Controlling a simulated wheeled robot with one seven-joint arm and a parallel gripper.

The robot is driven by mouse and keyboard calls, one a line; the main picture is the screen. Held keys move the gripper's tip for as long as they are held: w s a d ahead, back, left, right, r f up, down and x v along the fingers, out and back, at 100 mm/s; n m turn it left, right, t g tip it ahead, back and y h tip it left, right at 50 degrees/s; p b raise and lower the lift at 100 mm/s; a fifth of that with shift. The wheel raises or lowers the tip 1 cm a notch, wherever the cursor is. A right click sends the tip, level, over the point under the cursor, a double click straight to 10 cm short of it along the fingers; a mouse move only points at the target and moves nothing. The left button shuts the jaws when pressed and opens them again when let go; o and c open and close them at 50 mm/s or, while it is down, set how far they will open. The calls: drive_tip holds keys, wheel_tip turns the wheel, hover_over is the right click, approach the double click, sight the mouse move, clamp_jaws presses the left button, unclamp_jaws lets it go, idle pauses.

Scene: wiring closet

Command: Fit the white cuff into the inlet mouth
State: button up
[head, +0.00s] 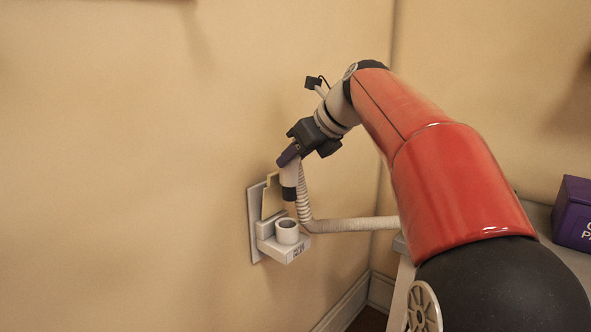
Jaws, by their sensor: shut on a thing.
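The white cuff (290,174) is a short pale tube with a dark band at its lower end. My gripper (288,158) is shut on its upper part and holds it roughly upright, lower end down. The inlet mouth (287,226) is a round, upward-facing pale collar on a light grey wall fitting (256,240). The cuff's lower end is just above the mouth in the picture, with a visible gap between them. Exact alignment in depth cannot be told from this one view. My gripper hides the cuff's top.
A pale ribbed hose (304,196) hangs beside the cuff, bends near the inlet and runs right behind my arm. A beige flap (271,196) stands open behind the cuff. A purple box (573,213) sits on a grey surface at right. The wall at left is bare.

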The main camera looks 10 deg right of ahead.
sight(295, 195)
drive_tip(key=shift+w+a+r, duration=0.15)
drive_tip(key=shift+a+r, duration=0.2)
drive_tip(key=shift+r, duration=0.05)
drive_tip(key=shift+f+b, duration=1.75)
drive_tip(key=shift+f, duration=1)
drive_tip(key=shift+p, duration=0.8)
drive_tip(key=shift+f+b, duration=1.45)
drive_tip(key=shift+f, duration=1)
drive_tip(key=o, duration=1.2)
drive_tip(key=shift+r, duration=0.1)
